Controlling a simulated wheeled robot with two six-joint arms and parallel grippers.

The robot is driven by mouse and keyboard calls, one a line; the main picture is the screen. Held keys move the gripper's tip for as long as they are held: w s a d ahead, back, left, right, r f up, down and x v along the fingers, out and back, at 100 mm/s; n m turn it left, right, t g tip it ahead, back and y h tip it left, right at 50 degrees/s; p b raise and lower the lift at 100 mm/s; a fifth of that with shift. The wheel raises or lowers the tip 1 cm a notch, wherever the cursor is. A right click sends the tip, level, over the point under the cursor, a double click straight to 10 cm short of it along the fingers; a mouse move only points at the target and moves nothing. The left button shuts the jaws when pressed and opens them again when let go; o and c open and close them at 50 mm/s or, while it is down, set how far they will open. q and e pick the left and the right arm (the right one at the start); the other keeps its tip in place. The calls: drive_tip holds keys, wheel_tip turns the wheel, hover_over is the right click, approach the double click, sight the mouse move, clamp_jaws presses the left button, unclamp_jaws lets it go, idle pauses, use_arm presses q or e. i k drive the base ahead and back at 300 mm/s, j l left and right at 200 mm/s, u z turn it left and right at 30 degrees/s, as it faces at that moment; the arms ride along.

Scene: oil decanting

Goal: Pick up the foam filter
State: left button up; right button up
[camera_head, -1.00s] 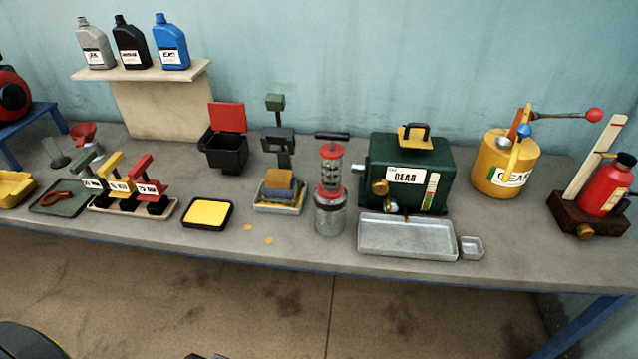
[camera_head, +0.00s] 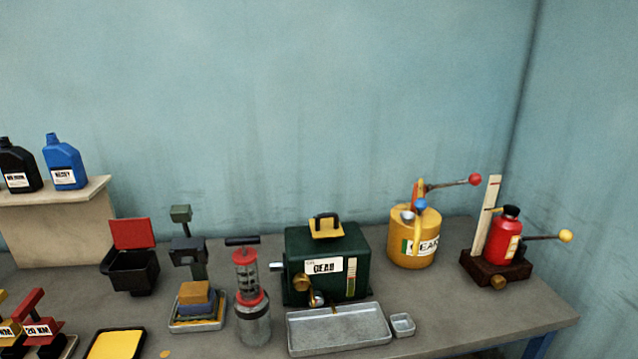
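No thing in view is marked as the foam filter, and I cannot tell for sure which one it is. A flat yellow pad lies in a black-rimmed tray (camera_head: 92,354), cut by the bottom edge. A stack of an orange-yellow block (camera_head: 195,293) over blue and yellow layers sits in a small metal tray (camera_head: 211,328). A clear cylinder with red bands (camera_head: 246,272) stands right of it on a glass jar (camera_head: 254,326). Neither of my grippers is in view.
A yellow can (camera_head: 404,243) and a red bottle (camera_head: 507,241) on a wooden base stand right. A black bin (camera_head: 131,272) has a raised red lid (camera_head: 132,234).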

sight(197, 297)
drive_tip(key=i+l+u, duration=0.1)
drive_tip(key=i+u, duration=0.25)
drive_tip(key=i+l+u, duration=0.25)
drive_tip(key=i+u, duration=0.15)
drive_tip(key=i+l+u, duration=0.35)
drive_tip(key=i, duration=0.15)
